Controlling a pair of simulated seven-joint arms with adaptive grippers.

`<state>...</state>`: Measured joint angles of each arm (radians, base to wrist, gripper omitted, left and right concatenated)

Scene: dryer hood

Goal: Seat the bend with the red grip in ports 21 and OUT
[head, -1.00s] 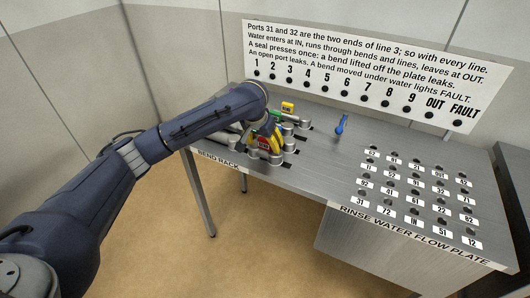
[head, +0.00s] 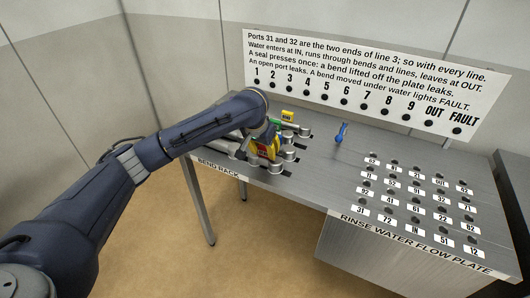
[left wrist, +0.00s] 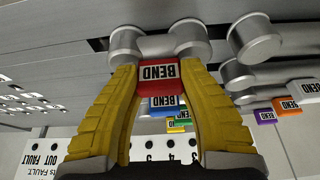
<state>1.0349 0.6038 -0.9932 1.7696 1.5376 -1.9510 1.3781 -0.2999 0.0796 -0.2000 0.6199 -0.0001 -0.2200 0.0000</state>
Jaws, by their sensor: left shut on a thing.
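My left gripper (head: 264,152) is at the bend rack, with its yellow fingers pointing down. In the left wrist view its fingertips (left wrist: 158,78) are shut on the red grip (left wrist: 159,74), marked BEND. The bend's two silver ends (left wrist: 190,38) show just beyond the fingertips. I cannot tell whether the bend still touches the rack. On the flow plate, port 21 (head: 417,172) and port OUT (head: 440,179) are in the back row, side by side, and look empty. My right gripper is out of view.
Other bends stay on the rack (head: 218,167), with yellow (head: 287,115), blue (left wrist: 165,101) and purple (left wrist: 264,115) grips among them. A blue handle (head: 341,130) stands between rack and plate. The flow plate (head: 400,245) has several open ports. A sign panel (head: 370,75) stands behind.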

